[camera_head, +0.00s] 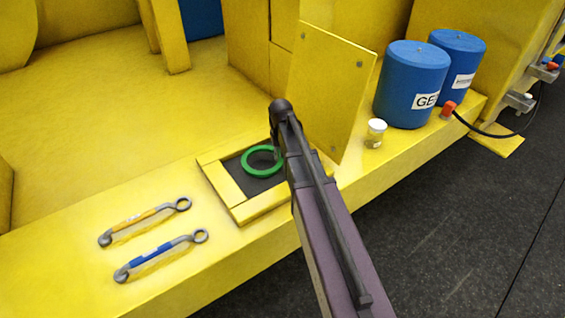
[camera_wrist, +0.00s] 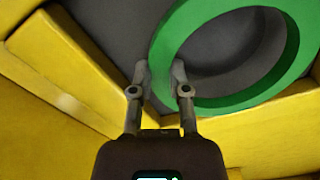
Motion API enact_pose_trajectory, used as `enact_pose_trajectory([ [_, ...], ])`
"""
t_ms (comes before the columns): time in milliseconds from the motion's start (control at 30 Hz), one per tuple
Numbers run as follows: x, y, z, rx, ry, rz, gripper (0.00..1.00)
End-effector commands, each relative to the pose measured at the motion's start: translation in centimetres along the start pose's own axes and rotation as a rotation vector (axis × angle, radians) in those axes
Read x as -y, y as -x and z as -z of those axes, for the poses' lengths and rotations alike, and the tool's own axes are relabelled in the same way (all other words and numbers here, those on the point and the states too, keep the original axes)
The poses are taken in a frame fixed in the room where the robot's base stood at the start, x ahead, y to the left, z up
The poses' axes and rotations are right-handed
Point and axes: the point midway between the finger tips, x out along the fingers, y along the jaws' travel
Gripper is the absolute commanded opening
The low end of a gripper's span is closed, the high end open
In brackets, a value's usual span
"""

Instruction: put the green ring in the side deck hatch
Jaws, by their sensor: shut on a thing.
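The green ring (camera_head: 246,166) is within the side deck hatch (camera_head: 262,206), a square opening with a raised yellow rim and a dark floor. It lies roughly flat; I cannot tell whether it touches the floor. My gripper (camera_wrist: 160,76) is shut on the near left part of the ring's band, one finger on each side, in the wrist view. The ring (camera_wrist: 180,36) shows large there, with the hatch rim (camera_wrist: 66,62) around it. In the head view my arm hides the gripper's fingers and the right side of the hatch.
The yellow hatch lid (camera_head: 328,85) stands open behind the opening. An orange-handled wrench (camera_head: 145,217) and a blue-handled wrench (camera_head: 160,252) lie on the deck at left. A small jar (camera_head: 375,134) and blue canisters (camera_head: 410,85) stand at right.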

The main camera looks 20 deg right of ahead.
Motion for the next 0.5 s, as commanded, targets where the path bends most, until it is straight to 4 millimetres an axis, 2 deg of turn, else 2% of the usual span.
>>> enact_pose_trajectory([
  [33,0.0,-1.0,-0.1,0.000,0.000,0.000,0.00],
  [200,0.0,-2.4,-0.1,0.000,0.001,0.000,0.00],
  [500,0.0,-3.0,-0.1,0.000,0.001,0.000,0.00],
])
